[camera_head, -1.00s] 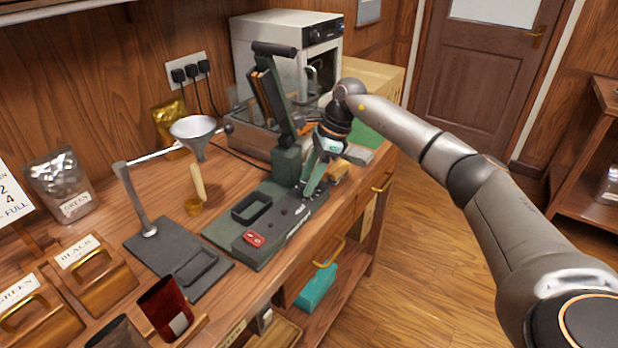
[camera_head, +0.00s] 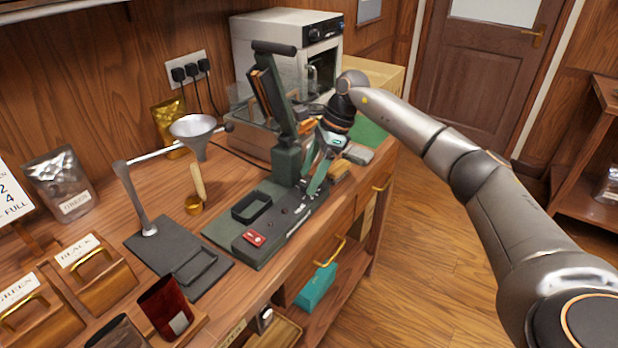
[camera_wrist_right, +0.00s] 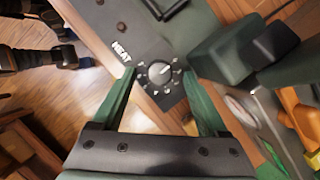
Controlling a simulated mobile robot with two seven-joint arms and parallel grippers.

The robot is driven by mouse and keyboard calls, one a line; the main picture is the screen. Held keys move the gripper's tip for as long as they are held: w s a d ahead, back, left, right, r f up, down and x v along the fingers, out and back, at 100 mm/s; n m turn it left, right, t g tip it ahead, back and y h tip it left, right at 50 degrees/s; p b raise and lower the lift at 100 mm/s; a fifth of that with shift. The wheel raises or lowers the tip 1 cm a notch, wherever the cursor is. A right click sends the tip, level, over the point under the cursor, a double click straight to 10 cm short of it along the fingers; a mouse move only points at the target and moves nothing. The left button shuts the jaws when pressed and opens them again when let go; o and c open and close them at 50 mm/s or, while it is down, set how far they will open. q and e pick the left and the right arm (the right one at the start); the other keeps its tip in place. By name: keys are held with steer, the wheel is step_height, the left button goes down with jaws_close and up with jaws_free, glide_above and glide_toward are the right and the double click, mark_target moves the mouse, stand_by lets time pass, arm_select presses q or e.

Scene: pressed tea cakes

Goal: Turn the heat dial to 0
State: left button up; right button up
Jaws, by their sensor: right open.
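The heat dial (camera_wrist_right: 159,73) is a round dark knob with a white pointer mark, on the dark base of the green press (camera_head: 230,237). In the right wrist view the pointer slants to the upper right. Pale marks ring the knob, too small to read surely, and the word HEAT is printed beside it. My right gripper (camera_wrist_right: 160,76) is open, its green fingers on either side of the dial; I cannot tell whether they touch it. In the head view the right gripper (camera_head: 309,186) reaches down over the press base and the dial cannot be made out. My left gripper is not in view.
The press's upright lever (camera_head: 273,85) stands close behind the gripper. A red switch (camera_head: 254,238) sits at the base's front. A steel oven (camera_head: 285,40) is behind, a funnel stand (camera_head: 147,205) to the left. The floor right of the counter is clear.

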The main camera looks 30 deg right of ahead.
steer(key=v, duration=1.1)
steer(key=shift+s+d, duration=0.1)
steer(key=shift+s, duration=0.05)
